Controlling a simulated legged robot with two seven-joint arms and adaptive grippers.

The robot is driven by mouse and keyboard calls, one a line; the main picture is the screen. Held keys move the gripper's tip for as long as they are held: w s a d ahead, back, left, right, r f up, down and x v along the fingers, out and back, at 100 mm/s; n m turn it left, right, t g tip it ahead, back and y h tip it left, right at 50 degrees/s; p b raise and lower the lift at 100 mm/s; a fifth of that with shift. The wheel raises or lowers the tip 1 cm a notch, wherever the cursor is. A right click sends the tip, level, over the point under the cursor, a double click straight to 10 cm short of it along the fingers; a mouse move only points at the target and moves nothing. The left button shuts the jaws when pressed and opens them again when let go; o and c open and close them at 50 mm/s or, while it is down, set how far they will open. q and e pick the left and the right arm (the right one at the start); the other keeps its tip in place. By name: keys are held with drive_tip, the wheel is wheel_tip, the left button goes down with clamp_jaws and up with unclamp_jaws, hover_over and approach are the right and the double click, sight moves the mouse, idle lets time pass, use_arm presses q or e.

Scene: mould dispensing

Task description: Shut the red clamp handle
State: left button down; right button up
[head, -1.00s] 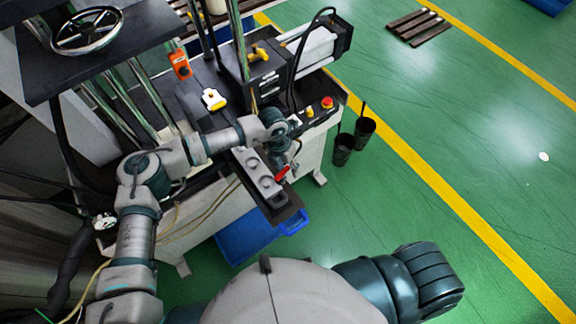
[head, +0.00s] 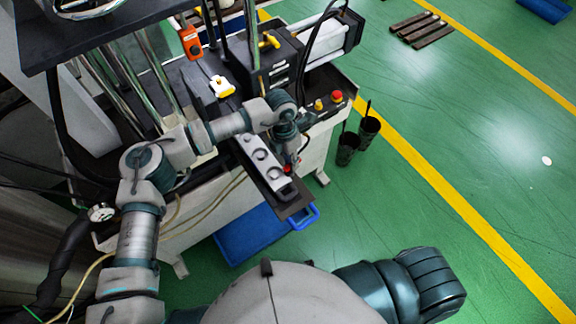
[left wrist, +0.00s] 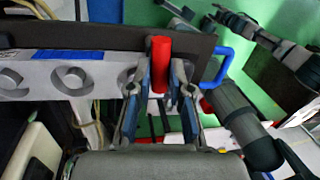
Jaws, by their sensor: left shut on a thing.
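The red clamp handle (left wrist: 160,60) stands between the two fingers of my left gripper (left wrist: 157,80) in the left wrist view. The fingers are closed in on it from both sides. In the head view my left gripper (head: 291,152) is at the front end of the grey mould block (head: 262,156), and only a small red bit of the handle (head: 287,169) shows beneath it. The block, with its round openings, also shows in the left wrist view (left wrist: 58,76). The clamp's base is hidden.
The block lies on a dark ledge (head: 297,207) of the machine. A blue crate (head: 245,238) is on the floor below. Two black cups (head: 347,150) hang at the right side. A red button (head: 337,96) is behind.

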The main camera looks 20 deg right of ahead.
use_arm(q)
drive_tip(key=shift+s+d+f+m+b, duration=0.15)
drive_tip(key=shift+f+m+b, duration=0.25)
drive_tip(key=shift+m, duration=0.3)
drive_tip(key=shift+d+r, duration=0.1)
drive_tip(key=shift+r, duration=0.15)
use_arm(e)
drive_tip(key=shift+s+a+f, duration=0.1)
drive_tip(key=shift+a+f, duration=0.45)
drive_tip(key=shift+f, duration=0.3)
